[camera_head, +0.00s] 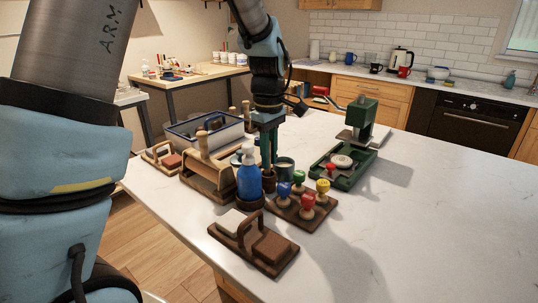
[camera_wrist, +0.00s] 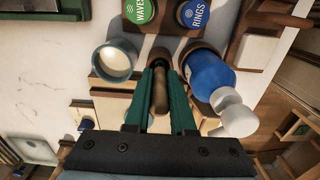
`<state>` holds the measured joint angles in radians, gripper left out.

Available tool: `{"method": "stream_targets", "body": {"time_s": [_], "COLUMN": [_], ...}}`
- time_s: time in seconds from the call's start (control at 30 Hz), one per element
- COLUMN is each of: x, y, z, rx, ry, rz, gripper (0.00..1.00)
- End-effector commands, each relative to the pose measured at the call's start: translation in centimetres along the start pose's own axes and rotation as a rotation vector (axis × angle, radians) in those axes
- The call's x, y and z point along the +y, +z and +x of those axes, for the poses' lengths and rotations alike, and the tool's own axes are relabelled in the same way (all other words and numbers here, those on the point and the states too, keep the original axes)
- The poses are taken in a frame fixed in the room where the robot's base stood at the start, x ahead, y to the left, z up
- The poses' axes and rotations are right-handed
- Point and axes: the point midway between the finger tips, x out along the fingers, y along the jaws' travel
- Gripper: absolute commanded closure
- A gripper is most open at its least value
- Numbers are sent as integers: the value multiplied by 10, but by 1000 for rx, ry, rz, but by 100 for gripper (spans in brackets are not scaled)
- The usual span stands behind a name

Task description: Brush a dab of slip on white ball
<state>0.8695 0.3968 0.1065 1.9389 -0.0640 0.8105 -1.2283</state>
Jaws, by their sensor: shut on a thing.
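My gripper (camera_head: 266,162) points down over the table and is shut on a brown wooden handle (camera_wrist: 160,92), which looks like the brush. The handle's lower end is at a wooden cup (camera_wrist: 158,54), and I cannot see its bristles. Beside it stands a grey-blue cup (camera_head: 285,166) with pale slip (camera_wrist: 116,62) inside. A whitish rounded lump (camera_head: 341,161) lies in the green tray (camera_head: 352,182) to the right; I cannot tell whether it is the white ball.
A blue pump bottle (camera_head: 249,183) stands close to my gripper. A board of coloured stamps (camera_head: 302,212) and a brown handled block (camera_head: 254,246) are in front. A wooden rack (camera_head: 208,178) stands left, a green press (camera_head: 358,118) behind the tray. The table's right side is clear.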

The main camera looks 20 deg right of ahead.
Motion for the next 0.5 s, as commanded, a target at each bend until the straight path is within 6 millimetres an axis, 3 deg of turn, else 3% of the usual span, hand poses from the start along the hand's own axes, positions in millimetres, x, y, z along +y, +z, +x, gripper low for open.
{"method": "stream_targets", "body": {"time_s": [0.23, 0.27, 0.5], "x": [0, 0, 0], "y": [0, 0, 0], "z": [0, 0, 0], "rx": [0, 0, 0], "ry": [0, 0, 0], "rz": [0, 0, 0], "gripper": [100, 76, 49]}}
